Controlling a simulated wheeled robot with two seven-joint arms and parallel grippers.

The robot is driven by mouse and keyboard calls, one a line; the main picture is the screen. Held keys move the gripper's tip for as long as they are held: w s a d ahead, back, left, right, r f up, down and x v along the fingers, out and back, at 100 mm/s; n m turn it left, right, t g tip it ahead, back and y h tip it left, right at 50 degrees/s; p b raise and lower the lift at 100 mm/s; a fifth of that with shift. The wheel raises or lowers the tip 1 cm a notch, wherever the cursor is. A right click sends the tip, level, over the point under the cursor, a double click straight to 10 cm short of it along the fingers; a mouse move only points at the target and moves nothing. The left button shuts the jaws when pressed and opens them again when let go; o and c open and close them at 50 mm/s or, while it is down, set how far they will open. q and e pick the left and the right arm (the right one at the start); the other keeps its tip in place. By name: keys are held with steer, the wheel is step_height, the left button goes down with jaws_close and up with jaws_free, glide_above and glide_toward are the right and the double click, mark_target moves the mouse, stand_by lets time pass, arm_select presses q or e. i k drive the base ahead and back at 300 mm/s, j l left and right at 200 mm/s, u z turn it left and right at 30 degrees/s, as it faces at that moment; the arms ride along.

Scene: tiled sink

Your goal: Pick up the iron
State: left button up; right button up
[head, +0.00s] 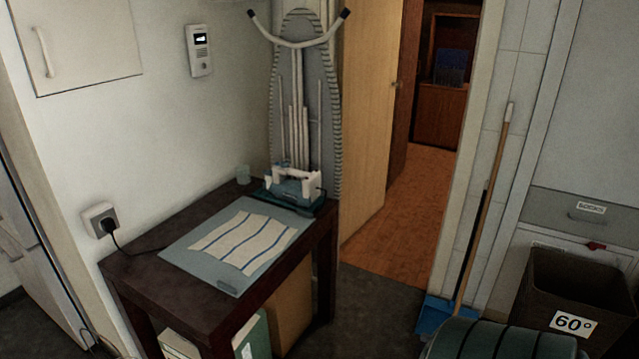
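The iron (293,184), white and bluish with a dark base, appears to rest on a dark green stand or tray at the back right corner of the dark wooden table (135,279). It is small in the head view, so its handle and exact pose are hard to make out. Neither my left nor my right gripper shows in the head view.
A grey mat (182,252) with a striped cloth (243,242) covers much of the tabletop. A folded ironing board (305,100) leans behind. A dark ribbed object (505,342) is at the bottom right.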

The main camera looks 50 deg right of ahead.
mark_target(305, 193)
steer(key=z, duration=1.5)
steer(key=i+u, duration=0.1)
steer(key=u, duration=0.25)
steer(key=i+l+u, duration=0.15)
steer(key=u, duration=0.25)
steer(key=l+u, duration=0.15)
steer(key=u, duration=0.2)
steer(key=i+l+u, duration=0.1)
steer(key=l, duration=0.25)
steer(key=i+l+u, duration=0.1)
steer(key=l, duration=0.25)
steer(key=i+l+u, duration=0.1)
steer(key=i+l, duration=0.15)
steer(key=i+l+u, duration=0.15)
steer(key=l, duration=0.3)
steer(key=i+l+u, duration=0.1)
steer(key=l, duration=0.25)
steer(key=i+l, duration=0.1)
steer(key=l, duration=0.35)
steer(key=i+l, duration=0.1)
steer(key=l, duration=0.3)
